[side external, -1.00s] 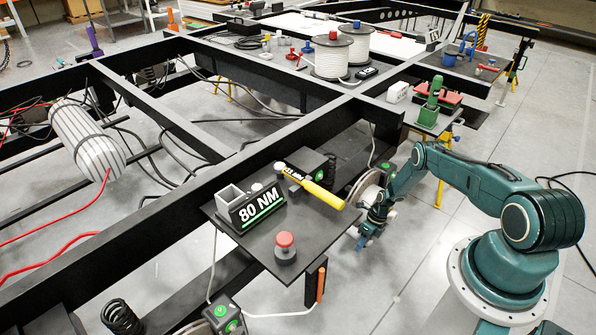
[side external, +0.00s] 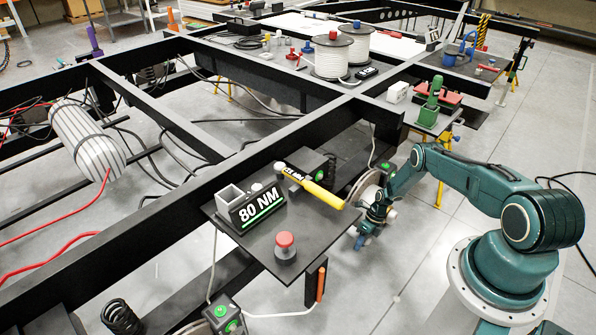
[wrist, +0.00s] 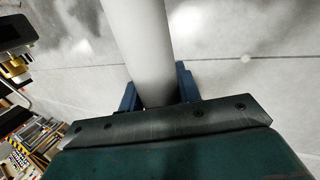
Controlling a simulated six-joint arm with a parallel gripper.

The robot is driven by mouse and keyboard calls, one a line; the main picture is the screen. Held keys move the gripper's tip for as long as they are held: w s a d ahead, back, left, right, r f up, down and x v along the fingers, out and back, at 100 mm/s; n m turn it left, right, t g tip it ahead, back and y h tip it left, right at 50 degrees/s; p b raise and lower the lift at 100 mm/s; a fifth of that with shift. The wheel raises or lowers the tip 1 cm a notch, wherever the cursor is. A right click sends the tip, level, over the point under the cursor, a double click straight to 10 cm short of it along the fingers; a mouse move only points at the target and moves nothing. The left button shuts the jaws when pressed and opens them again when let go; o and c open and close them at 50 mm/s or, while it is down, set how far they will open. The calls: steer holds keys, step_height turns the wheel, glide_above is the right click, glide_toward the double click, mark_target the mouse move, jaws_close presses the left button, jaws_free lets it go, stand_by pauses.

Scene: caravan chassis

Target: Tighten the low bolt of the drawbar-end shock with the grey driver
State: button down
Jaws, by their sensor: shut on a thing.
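My gripper (side external: 366,232) is low beside the chassis, just right of the black tray and near a pale wheel hub. In the wrist view my gripper (wrist: 158,92) has its blue fingers shut on either side of a smooth pale grey cylinder, which looks like the grey driver (wrist: 140,40). In the side view the driver is too small to make out. The drawbar-end shock and its low bolt cannot be clearly picked out; the chassis, tray and my arm hide that area.
The black tray (side external: 325,237) holds an "80 NM" block (side external: 257,208), a yellow-handled tool (side external: 318,190) and a red button (side external: 285,241). A black frame rail (side external: 130,222) runs behind it.

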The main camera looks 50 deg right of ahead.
steer(key=shift+w, duration=0.85)
stand_by(0.6)
